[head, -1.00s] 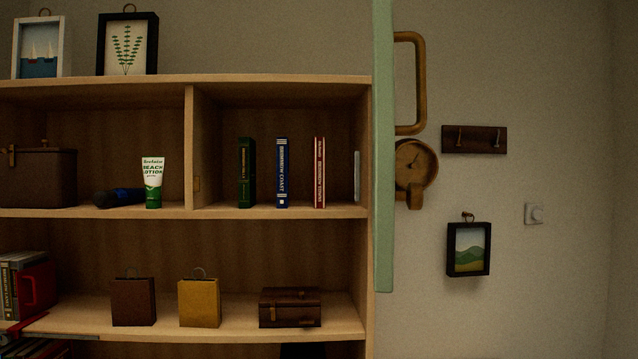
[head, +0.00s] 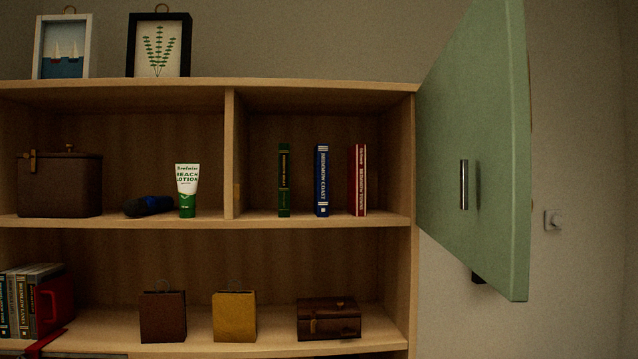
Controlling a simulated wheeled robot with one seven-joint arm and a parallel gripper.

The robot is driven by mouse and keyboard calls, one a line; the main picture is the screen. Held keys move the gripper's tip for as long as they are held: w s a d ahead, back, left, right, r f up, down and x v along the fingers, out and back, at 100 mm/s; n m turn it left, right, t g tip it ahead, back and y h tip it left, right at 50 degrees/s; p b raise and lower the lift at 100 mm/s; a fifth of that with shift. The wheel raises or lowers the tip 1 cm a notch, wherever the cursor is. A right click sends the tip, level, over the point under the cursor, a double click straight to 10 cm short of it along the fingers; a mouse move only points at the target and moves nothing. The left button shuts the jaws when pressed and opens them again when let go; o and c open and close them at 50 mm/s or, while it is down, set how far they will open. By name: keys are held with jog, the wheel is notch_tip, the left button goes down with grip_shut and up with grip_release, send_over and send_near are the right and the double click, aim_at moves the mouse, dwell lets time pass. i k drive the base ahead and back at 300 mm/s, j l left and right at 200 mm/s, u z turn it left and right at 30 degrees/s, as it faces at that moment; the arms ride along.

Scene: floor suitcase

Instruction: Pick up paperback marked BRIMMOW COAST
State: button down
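The blue paperback marked BRIMMOW COAST (head: 322,181) stands upright in the upper right compartment of the shelf unit, spine facing me. A thin dark green book (head: 284,180) stands to its left and a red book (head: 357,180) to its right, both apart from it. My gripper is not in view.
A green cabinet door (head: 480,130) stands open at the right of the compartment. A divider (head: 230,155) separates the books from a lotion tube (head: 187,190). Bags and a small brown chest (head: 329,319) stand on the shelf below. The space before the books is clear.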

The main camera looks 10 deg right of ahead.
aim_at(320, 150)
jog(key=j+z, duration=0.25)
jog(key=j, duration=0.55)
jog(key=z, duration=0.4)
jog(key=i+j+z, duration=0.15)
jog(key=j+z, duration=0.2)
jog(key=j, duration=0.3)
jog(key=j+z, duration=0.4)
jog(key=j, duration=0.2)
